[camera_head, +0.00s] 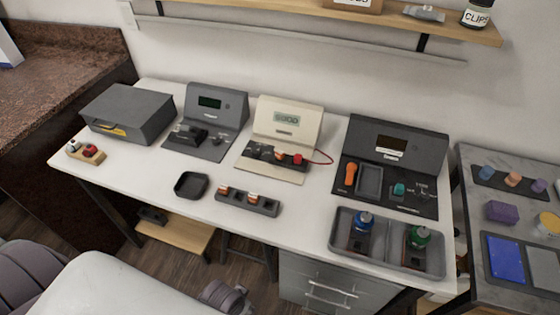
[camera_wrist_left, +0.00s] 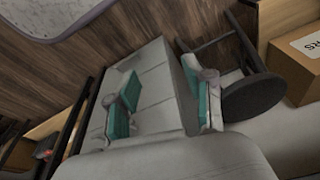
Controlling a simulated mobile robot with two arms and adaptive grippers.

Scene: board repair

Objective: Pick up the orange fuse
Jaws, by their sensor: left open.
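Two small copper-orange and white cylinders, which look like fuses, sit in a dark slotted holder (camera_head: 262,208) near the table's front edge: a left one (camera_head: 224,190) and a right one (camera_head: 252,197). I cannot tell which is the orange fuse. Similar small parts (camera_head: 280,155) sit on the beige tester (camera_head: 290,117). My left gripper (camera_wrist_left: 165,105) shows in the left wrist view with its teal-padded fingers apart and nothing between them. It is away from the fuses, over the floor area. My right gripper is not in view.
A small black tray (camera_head: 191,185) lies left of the holder. A grey tray (camera_head: 388,262) with a blue-topped and a green-topped bottle stands at the right front. The wrist view shows a dark round stool (camera_wrist_left: 252,97) and a cardboard box (camera_wrist_left: 285,75).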

